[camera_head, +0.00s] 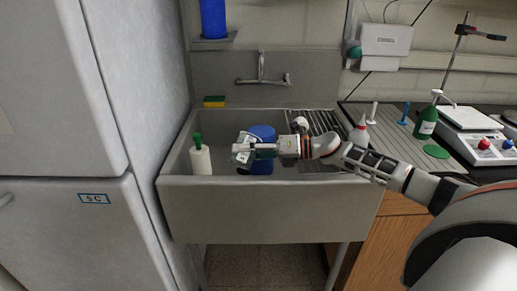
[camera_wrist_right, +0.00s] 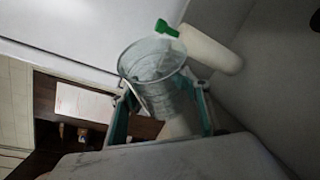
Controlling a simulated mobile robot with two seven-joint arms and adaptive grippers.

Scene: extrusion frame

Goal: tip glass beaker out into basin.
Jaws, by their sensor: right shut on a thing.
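The grey basin (camera_head: 270,210) is a deep sink against the back wall. My right gripper (camera_head: 255,149) comes in from the right and is over the basin. It is shut on the clear glass beaker (camera_head: 242,150), which is partly hidden by the fingers in the head view. In the right wrist view the beaker (camera_wrist_right: 152,62) is between the two green-edged fingers (camera_wrist_right: 161,98), with its round mouth showing. I cannot tell its exact tilt or whether anything is in it. My left gripper is not in view.
A white bottle with a green cap (camera_head: 201,160) stands at the basin's left side. A sponge (camera_head: 214,101) and faucet (camera_head: 262,80) are at the back. Bottles and a balance (camera_head: 468,118) stand on the right counter.

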